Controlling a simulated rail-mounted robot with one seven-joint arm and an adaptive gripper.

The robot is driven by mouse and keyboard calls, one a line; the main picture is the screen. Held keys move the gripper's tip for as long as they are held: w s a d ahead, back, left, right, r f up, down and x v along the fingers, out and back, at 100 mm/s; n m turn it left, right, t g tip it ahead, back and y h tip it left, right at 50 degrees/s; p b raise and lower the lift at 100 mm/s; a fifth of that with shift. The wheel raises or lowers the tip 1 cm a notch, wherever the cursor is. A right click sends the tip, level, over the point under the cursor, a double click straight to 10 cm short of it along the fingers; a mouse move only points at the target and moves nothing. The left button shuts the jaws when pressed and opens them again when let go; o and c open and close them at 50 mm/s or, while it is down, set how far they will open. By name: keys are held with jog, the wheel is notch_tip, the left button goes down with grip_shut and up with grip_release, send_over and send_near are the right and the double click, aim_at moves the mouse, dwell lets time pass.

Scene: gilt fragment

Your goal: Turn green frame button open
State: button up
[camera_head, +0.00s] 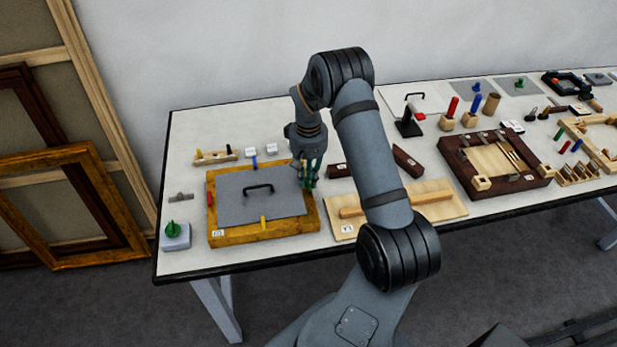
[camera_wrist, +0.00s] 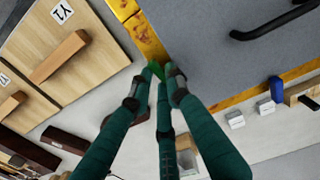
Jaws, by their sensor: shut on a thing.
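The gilt frame (camera_head: 230,237) lies flat on the table with a grey panel (camera_head: 235,205) and a black handle (camera_head: 258,187) inside it. My gripper (camera_head: 309,186) is at the frame's right side, pointing down. In the wrist view, its dark green fingers (camera_wrist: 161,76) close around the green frame button (camera_wrist: 159,70), which is mostly hidden between the tips. A red button (camera_head: 210,199) sits on the left side, a yellow button (camera_head: 263,223) on the front side and a blue button (camera_head: 254,162) on the back side.
A green knob on a pale block (camera_head: 175,241) stands left of the frame. Small white blocks (camera_head: 250,152) and a wooden rack (camera_head: 215,157) lie behind it. A wooden board (camera_head: 338,228) lies close on the right, with dark blocks (camera_head: 338,171) behind it.

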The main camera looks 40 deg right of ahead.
grip_shut()
jog(key=shift+f+m+b, duration=0.25)
jog(key=shift+m+b, duration=0.05)
jog(key=shift+b, duration=0.55)
jog(key=shift+m+b, duration=0.4)
jog(key=shift+b, duration=0.15)
jog(key=shift+r+m+b, duration=0.2)
jog(key=shift+m+b, duration=0.15)
jog(key=shift+m, duration=0.15)
jog(key=shift+r, duration=0.1)
jog(key=o, duration=0.7)
grip_release()
